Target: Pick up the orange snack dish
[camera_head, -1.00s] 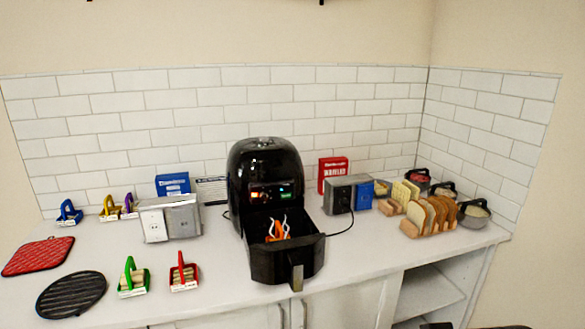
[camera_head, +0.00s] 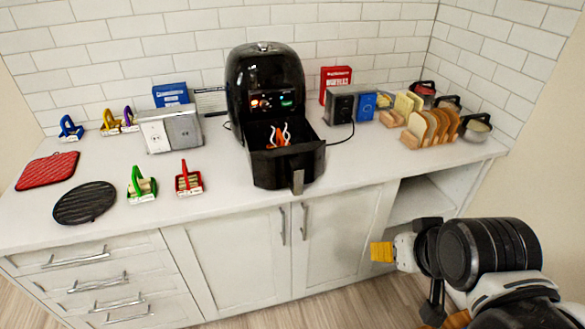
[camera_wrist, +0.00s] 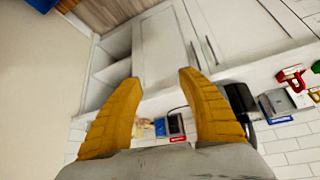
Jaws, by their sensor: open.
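An orange item (camera_head: 279,138) with white wavy shapes above it sits inside the pulled-out drawer of the black air fryer. It is the only orange item I see on the counter, and its lower part is hidden by the drawer walls, so I cannot tell its full shape. My gripper (camera_wrist: 158,78) shows two yellow fingers set wide apart, with nothing between them. In the head view, my gripper (camera_head: 382,252) is at the lower right, in front of the cabinets and lower than the counter top, well away from the orange item.
The air fryer drawer (camera_head: 289,166) juts toward the counter's front edge. A green-handled basket (camera_head: 142,188) and a red-handled basket (camera_head: 188,183) stand left of it. A black toaster (camera_head: 341,107) and a bread rack (camera_head: 428,130) stand right. Bare counter lies right of the drawer.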

